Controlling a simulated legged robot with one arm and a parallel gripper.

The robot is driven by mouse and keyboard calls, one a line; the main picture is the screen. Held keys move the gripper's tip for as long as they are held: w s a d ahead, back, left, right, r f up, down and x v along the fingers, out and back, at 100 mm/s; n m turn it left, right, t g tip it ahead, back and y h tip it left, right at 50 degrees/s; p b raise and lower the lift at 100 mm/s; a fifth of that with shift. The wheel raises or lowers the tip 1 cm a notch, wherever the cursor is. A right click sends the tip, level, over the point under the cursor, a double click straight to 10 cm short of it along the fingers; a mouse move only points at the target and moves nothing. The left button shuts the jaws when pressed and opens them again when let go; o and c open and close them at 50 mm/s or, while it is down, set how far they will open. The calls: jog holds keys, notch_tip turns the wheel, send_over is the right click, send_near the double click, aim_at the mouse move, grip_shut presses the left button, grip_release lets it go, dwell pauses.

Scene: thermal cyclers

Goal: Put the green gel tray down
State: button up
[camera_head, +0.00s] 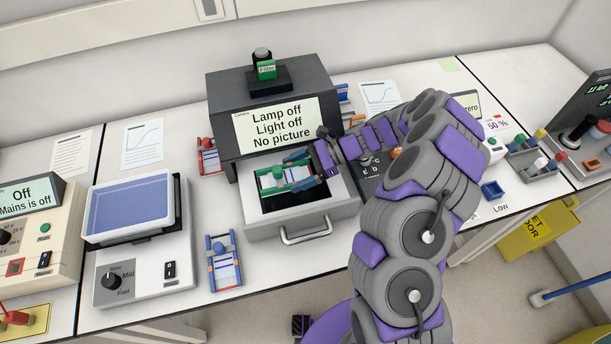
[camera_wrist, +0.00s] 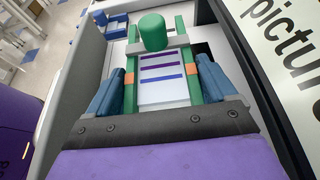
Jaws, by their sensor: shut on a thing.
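The green gel tray (camera_head: 284,178) has green side rails and a pale gel with purple bands. In the head view it is over the open drawer (camera_head: 301,221) of the dark imaging box (camera_head: 217,106). My gripper (camera_head: 306,168) is shut on the tray, reaching in from the right. In the wrist view the tray (camera_wrist: 160,75) lies between the two blue fingers of my gripper (camera_wrist: 165,90), with a green knob at its far end. I cannot tell whether the tray touches the drawer floor.
A blue gel tray (camera_head: 223,263) lies on the bench left of the drawer, and a red one (camera_head: 208,156) lies behind it. The box screen (camera_head: 277,126) reads "Lamp off, Light off, No picture". A rocker (camera_head: 131,210) with a blue platform stands at left.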

aim_at(296, 176)
jog(key=shift+w+d+f, duration=0.1)
jog(key=shift+w+f, duration=0.05)
jog(key=shift+w, duration=0.3)
jog(key=shift+w+a+f, duration=0.1)
jog(key=shift+w+a, duration=0.1)
jog(key=shift+a, duration=0.2)
jog(key=shift+a+f, duration=0.1)
jog(key=shift+f, duration=0.1)
jog(key=d+f+b, duration=0.1)
jog(key=d+f, duration=0.1)
jog(key=f, duration=0.1)
jog(key=shift+d, duration=0.35)
jog(key=shift+a+r, duration=0.1)
jog(key=shift+a, duration=0.55)
jog(key=o, duration=1.1)
jog(key=shift+a+f, duration=0.2)
jog(key=shift+a, duration=0.25)
jog(key=shift+d+r, duration=0.15)
jog(key=shift+d, duration=0.5)
jog(key=p+v, duration=0.1)
jog(key=v, duration=1)
jog(key=shift+p, duration=0.3)
jog(key=shift+w+d+r, duration=0.1)
jog(key=shift+d+r, duration=0.1)
jog(key=shift+d, duration=0.35)
jog(key=shift+a, duration=0.4)
